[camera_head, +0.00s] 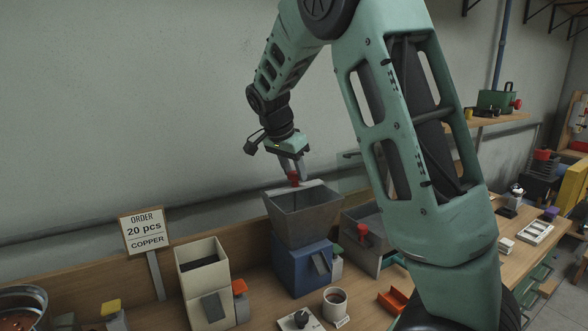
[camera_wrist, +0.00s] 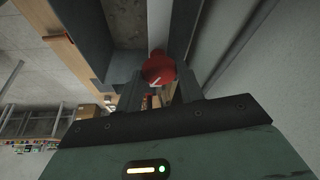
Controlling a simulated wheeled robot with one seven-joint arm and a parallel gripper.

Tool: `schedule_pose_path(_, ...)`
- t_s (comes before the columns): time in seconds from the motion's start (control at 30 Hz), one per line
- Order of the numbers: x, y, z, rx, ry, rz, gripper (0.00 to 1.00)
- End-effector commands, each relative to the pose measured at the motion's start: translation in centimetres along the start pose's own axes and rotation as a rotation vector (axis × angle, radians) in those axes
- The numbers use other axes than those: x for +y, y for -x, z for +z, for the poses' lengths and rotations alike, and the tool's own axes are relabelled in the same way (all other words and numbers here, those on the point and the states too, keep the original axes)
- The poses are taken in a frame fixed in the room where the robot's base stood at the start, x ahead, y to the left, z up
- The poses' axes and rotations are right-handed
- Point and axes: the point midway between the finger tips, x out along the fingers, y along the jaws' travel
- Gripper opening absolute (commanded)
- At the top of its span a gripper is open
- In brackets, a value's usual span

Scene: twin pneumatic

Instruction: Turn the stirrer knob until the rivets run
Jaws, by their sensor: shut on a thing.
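The red stirrer knob (camera_head: 293,178) sits at the top back of a grey hopper (camera_head: 301,214) on a blue base (camera_head: 300,268). My gripper (camera_head: 292,172) reaches down over the hopper's far rim and is shut on the knob. In the wrist view the red knob (camera_wrist: 158,69), with a pale pointer mark, lies between my fingers (camera_wrist: 160,88). The pale bar (camera_wrist: 157,30) behind it runs along the hopper. The hopper's inside shows only in part, and I cannot make out rivets in it.
A cream hopper unit (camera_head: 203,254) and an order sign (camera_head: 147,233) reading 20 pcs copper stand to the left. A cup (camera_head: 335,303) stands in front. Another grey bin (camera_head: 363,240) with a red knob is at right, partly behind my arm. The wall is close behind.

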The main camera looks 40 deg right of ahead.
Motion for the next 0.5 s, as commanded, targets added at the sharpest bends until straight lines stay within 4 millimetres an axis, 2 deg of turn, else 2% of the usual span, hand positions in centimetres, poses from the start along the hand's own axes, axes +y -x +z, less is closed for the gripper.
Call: schedule_pose_path(0.5,-0.12,0.05,0.04,-0.002,-0.088,0.034,0.15)
